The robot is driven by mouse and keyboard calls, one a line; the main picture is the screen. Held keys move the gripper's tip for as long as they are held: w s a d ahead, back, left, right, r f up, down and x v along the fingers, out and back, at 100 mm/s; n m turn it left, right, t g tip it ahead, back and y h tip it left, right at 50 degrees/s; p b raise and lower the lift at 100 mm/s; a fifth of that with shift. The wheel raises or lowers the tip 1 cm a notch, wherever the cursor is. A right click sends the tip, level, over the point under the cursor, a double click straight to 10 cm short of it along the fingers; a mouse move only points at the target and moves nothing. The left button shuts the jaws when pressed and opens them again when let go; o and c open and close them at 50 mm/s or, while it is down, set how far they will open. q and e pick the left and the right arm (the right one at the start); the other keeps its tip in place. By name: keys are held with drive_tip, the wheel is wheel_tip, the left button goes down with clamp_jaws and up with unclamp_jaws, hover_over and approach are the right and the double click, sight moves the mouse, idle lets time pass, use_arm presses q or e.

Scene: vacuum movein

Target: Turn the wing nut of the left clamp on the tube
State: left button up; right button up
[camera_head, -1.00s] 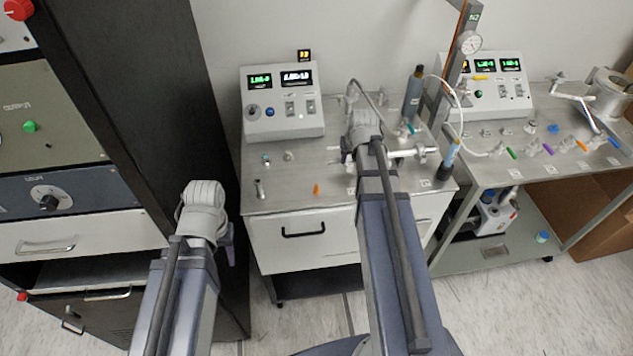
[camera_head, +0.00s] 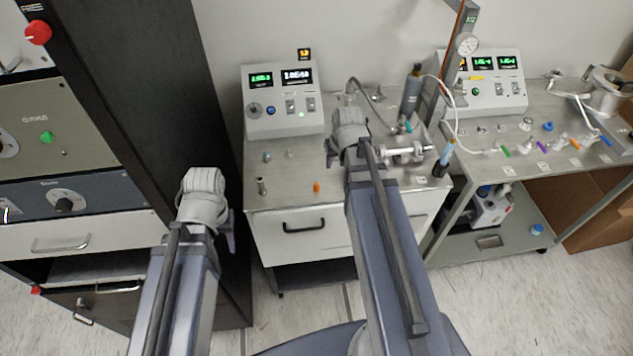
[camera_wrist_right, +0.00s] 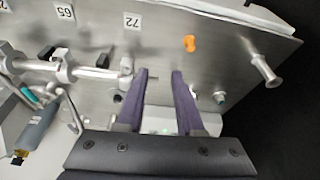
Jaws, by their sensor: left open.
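The metal tube (camera_head: 408,152) lies level above the bench top, partly behind my right arm in the head view. It also shows at the left in the right wrist view (camera_wrist_right: 92,72), with a clamp-like fitting (camera_wrist_right: 63,68) around it. A smaller fitting (camera_wrist_right: 126,68) sits at its end, close to one finger. I cannot make out a wing nut clearly. My left gripper (camera_head: 230,238) is open, low in front of the black cabinet, away from the tube.
An orange piece (camera_head: 316,187) and a small metal post (camera_head: 262,186) stand on the bench left of the tube. A control box (camera_head: 283,100) is behind. A dark bottle (camera_head: 411,92) stands behind the tube. The black cabinet (camera_head: 150,100) borders the left arm.

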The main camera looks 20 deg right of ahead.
drive_tip(key=s+a+f+n+b, duration=0.1)
drive_tip(key=a+f+b, duration=0.1)
drive_tip(key=a, duration=0.4)
drive_tip(key=shift+s+a+f+g, duration=0.4)
drive_tip(key=shift+f, duration=0.3)
drive_tip(key=w+d+r+m+g+p, duration=0.1)
drive_tip(key=w+d+r+m+p, duration=0.1)
drive_tip(key=d+m, duration=0.2)
drive_tip(key=w+d+r+m+g+p, duration=0.1)
drive_tip(key=d+r+m+p, duration=0.1)
drive_tip(key=d+m+p, duration=0.1)
drive_tip(key=w+d+r+m+p, duration=0.2)
drive_tip(key=d+r+m, duration=0.1)
drive_tip(key=d+m, duration=0.2)
drive_tip(key=shift+w+d+m+g+y, duration=0.2)
drive_tip(key=shift+w+m+g+y, duration=0.1)
drive_tip(key=shift+w+m+g, duration=0.15)
wheel_tip(320, 180, down, 8)
drive_tip(key=b, duration=0.7)
drive_tip(key=shift+s+b, duration=0.15)
drive_tip(key=shift+b, duration=0.25)
drive_tip(key=shift+c, duration=0.3)
clamp_jaws()
